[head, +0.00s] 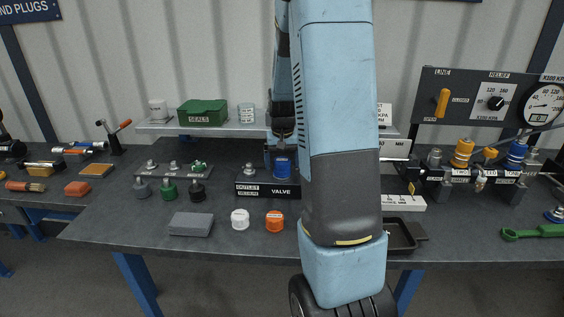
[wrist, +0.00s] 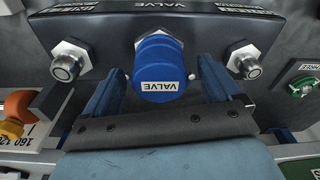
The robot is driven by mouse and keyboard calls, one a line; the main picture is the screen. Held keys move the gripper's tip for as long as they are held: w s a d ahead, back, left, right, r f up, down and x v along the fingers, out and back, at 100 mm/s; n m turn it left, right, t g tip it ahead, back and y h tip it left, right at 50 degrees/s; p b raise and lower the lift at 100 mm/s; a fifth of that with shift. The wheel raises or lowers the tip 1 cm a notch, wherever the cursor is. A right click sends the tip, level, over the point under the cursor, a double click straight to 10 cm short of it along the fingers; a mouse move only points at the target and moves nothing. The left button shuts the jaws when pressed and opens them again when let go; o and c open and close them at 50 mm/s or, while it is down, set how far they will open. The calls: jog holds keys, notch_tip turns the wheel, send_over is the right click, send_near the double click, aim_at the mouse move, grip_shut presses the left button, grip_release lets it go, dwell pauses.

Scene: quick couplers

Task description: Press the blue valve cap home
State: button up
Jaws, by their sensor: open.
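In the wrist view the blue cap (wrist: 160,70) carries a white VALVE label and stands on the block (wrist: 215,28), between two silver hex fittings. My gripper (wrist: 160,78) is open, with one blue finger on each side of the cap; small gaps seem to show, and contact cannot be told. In the head view my arm hides much of the gripper. How deep the cap sits on its fitting cannot be told.
A white cap (head: 240,219) and an orange cap (head: 274,221) lie in front of the block, beside a grey block (head: 191,224). A rack of plugs (head: 170,170) stands left. A shelf with a green SEALS box (head: 203,112) is behind. A coupler panel (head: 470,175) stands right.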

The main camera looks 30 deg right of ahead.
jog(key=shift+r, duration=0.15)
notch_tip(320, 180, up, 13)
jog(key=s, duration=0.1)
jog(key=shift+s+a+r, duration=0.15)
jog(key=shift+a, duration=0.15)
dwell(0.6)
jog(key=s+a+r+n+t, duration=0.2)
jog(key=s+a+r, duration=0.1)
jog(key=s+a, duration=0.6)
jog(key=s+a+r+n+t, duration=0.2)
jog(key=s+a+r, duration=0.2)
jog(key=s+a, duration=0.5)
jog(key=shift+s+n, duration=0.3)
jog(key=shift+s, duration=2.75)
